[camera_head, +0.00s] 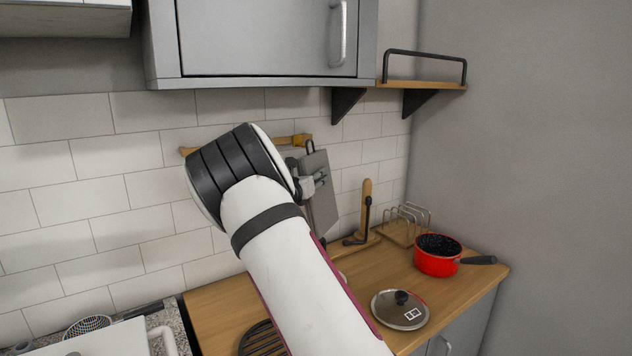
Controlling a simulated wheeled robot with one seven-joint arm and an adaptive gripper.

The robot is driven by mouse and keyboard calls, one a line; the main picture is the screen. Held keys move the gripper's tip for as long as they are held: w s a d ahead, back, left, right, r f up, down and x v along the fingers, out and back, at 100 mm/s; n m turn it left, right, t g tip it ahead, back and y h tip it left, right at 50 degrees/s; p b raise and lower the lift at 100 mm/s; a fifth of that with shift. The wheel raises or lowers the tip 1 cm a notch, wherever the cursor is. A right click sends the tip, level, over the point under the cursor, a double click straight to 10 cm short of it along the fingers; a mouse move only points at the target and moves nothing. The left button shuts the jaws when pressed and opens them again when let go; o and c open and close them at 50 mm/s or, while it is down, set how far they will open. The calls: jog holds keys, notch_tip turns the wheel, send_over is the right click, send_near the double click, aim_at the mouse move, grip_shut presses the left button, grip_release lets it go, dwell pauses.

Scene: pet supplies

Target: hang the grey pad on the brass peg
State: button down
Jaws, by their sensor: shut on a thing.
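The grey pad (322,208) hangs upright and slightly tilted in front of the tiled wall, with a dark loop at its top. My gripper (317,181) is shut on the pad near its upper part; my wrist hides much of the gripper. The brass peg (300,140) shows at the right end of a wooden rail (190,151) on the wall, just above my wrist. The pad's loop appears right beside the peg's right end. I cannot tell from this view whether the loop is around the peg or only in front of it.
A grey cabinet (265,40) hangs above, with a small shelf (425,86) to its right. On the wooden counter (215,312) stand a wooden holder (367,200), a wire rack (408,220), a red pan (437,262) and a lid (399,312).

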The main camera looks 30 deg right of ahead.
jog(key=shift+w+f+b, duration=0.25)
jog(key=shift+w+b, duration=0.45)
jog(key=shift+w, duration=0.15)
jog(key=shift+w+f+b, duration=0.2)
jog(key=shift+w+b, duration=0.5)
jog(key=shift+w, duration=0.1)
jog(key=c, duration=1.2)
grip_release()
jog(key=shift+f, duration=0.1)
jog(key=shift+a, duration=0.1)
